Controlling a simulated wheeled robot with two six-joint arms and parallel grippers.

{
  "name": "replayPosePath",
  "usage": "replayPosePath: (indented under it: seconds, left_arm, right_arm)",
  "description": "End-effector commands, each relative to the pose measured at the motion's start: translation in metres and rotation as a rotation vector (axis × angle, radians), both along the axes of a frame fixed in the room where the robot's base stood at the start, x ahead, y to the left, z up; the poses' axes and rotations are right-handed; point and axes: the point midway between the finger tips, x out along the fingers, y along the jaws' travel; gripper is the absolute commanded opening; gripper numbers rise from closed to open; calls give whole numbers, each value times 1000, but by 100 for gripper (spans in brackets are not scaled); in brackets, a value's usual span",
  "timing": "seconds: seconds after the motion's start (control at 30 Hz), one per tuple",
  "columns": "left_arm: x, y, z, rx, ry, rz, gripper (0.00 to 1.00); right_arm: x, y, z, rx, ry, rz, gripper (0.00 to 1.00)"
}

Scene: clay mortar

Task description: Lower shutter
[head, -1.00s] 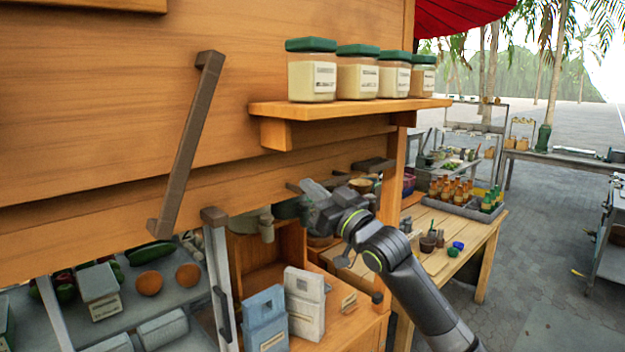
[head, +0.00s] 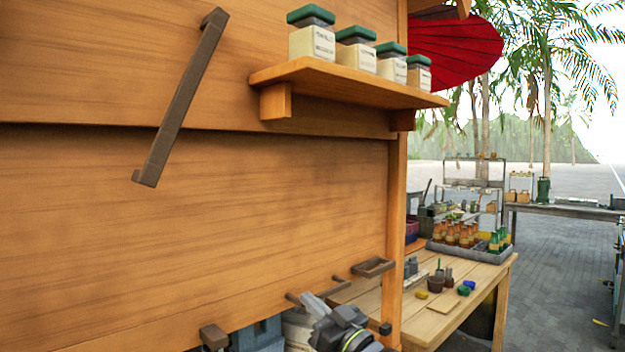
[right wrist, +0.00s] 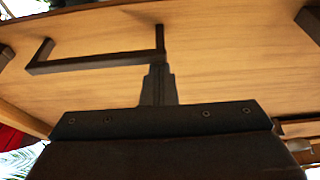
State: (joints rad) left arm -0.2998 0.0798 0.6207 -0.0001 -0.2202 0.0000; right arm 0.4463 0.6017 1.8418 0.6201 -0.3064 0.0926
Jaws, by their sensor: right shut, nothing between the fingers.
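The shutter (head: 200,225) is a wide orange-brown wooden panel below a seam in the stall front. Dark brown brackets stick out near its lower edge, one at the left (head: 213,336) and one at the right (head: 372,267). My right gripper (head: 316,304) is just below that edge in the head view, partly cut off by the frame. In the right wrist view, a wooden board (right wrist: 210,65) carries a dark bar handle (right wrist: 95,62). My shut, empty fingers (right wrist: 160,72) appear close to the handle's right end; I cannot tell whether they touch. My left gripper is out of view.
A wooden shelf (head: 345,82) with several green-lidded jars juts out at the upper right. A slanted brown bar (head: 180,100) projects from the front. A side table (head: 440,318) with bottles and small pots stands to the right. Paving beyond is open.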

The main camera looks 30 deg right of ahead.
Motion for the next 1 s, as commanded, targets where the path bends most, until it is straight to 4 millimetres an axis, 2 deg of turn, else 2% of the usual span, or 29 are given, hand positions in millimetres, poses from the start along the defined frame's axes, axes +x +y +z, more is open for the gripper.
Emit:
replayPosePath:
  seconds: [0.03, 0.2, 0.3, 0.87, 1.0]
  left_arm:
    - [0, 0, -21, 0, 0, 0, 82]
    - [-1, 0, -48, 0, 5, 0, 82]
    - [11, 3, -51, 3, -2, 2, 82]
    - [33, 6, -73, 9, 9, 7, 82]
    - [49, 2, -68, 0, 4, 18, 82]
  right_arm:
    - [1, -1, -26, 0, 8, -3, 0]
    - [1, -1, -57, 0, 9, -2, 0]
    - [1, -1, -69, 0, 9, -2, 0]
    - [1, -1, -119, 0, 8, -3, 0]
    - [1, -1, -131, 0, 7, -3, 0]
